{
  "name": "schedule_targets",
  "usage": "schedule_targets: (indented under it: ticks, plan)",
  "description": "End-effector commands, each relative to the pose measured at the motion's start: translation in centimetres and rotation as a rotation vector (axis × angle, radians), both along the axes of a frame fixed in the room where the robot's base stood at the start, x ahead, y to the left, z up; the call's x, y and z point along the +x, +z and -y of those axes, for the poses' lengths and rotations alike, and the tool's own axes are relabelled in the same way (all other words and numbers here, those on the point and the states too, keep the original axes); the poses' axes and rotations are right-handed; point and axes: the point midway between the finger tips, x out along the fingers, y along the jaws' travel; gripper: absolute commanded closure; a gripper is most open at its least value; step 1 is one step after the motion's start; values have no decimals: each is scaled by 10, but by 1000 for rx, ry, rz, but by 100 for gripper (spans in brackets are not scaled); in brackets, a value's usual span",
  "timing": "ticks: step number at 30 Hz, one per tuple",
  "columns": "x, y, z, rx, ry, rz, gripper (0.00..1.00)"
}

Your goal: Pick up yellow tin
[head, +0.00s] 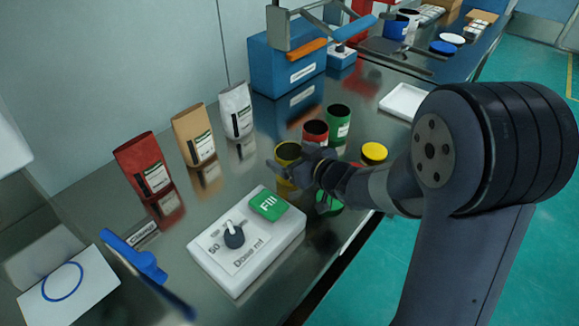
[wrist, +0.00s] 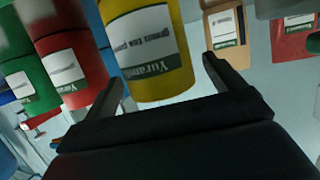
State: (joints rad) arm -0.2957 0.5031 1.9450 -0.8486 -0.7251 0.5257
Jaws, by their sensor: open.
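The yellow tin (head: 287,152) stands on the steel bench in the head view, partly hidden behind my gripper (head: 285,172). In the wrist view the yellow tin (wrist: 150,50) has a white and green label and appears ahead of and between the two fingers of my gripper (wrist: 165,75). The fingers are apart and I see no clear contact with the tin. The tin looks open at the top in the head view.
A red tin (head: 315,132) and a green tin (head: 338,122) stand close beyond the yellow tin. A yellow lid (head: 374,152) lies to its right. A white dosing box (head: 245,245) with a green Fill button is in front. Red, brown and white pouches (head: 236,110) line the wall side.

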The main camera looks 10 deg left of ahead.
Motion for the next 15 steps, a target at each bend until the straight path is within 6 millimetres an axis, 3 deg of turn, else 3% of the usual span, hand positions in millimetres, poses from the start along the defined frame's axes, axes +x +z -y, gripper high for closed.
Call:
schedule_targets:
  ticks: [11,15]
  plan:
    - [8,-4,-9,0,-1,-1,11]
    - [8,-4,-9,0,-1,0,22]
